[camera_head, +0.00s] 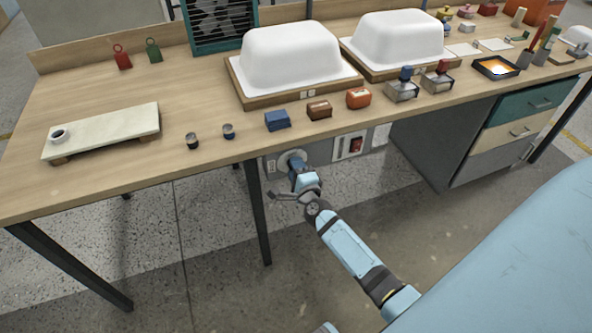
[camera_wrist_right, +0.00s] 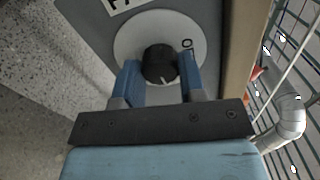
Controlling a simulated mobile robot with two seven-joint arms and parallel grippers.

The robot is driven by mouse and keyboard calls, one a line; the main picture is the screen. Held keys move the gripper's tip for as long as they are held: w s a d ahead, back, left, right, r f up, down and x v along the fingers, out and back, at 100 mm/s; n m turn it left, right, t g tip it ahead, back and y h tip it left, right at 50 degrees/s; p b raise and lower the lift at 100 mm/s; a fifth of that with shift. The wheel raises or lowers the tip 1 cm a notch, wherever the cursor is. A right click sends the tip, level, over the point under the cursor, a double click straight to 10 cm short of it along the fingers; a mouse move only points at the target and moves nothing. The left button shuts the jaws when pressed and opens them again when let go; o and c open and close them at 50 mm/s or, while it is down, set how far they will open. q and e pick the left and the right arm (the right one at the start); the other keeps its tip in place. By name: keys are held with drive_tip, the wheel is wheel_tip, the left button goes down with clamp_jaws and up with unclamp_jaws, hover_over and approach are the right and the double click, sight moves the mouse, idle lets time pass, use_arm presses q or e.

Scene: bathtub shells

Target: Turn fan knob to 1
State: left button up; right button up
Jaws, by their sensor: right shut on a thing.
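The fan knob (camera_wrist_right: 158,62) is a dark round knob on a white round dial (camera_wrist_right: 150,22), set on a grey panel. A "0" is printed on the dial to the right of the knob in the right wrist view. A pale mark on the knob points down, towards my gripper's palm. My right gripper (camera_wrist_right: 160,76) has its blue fingers on either side of the knob, shut on it. In the head view, my right gripper (camera_head: 297,168) reaches the panel under the table's front edge and hides the knob. My left gripper is not in view.
A teal fan (camera_head: 221,22) stands at the back of the wooden table (camera_head: 190,90). A red switch (camera_head: 356,145) is right of the panel, below the edge. White tub shells (camera_head: 290,60) and small blocks stand above. A black table leg (camera_head: 257,215) is left of my gripper.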

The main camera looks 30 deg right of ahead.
drive_tip(key=shift+m, duration=0.5)
drive_tip(key=o, duration=0.9)
drive_tip(key=shift+s, duration=0.1)
drive_tip(key=v, duration=1.3)
drive_tip(key=shift+s, duration=0.35)
drive_tip(key=shift+f, duration=0.1)
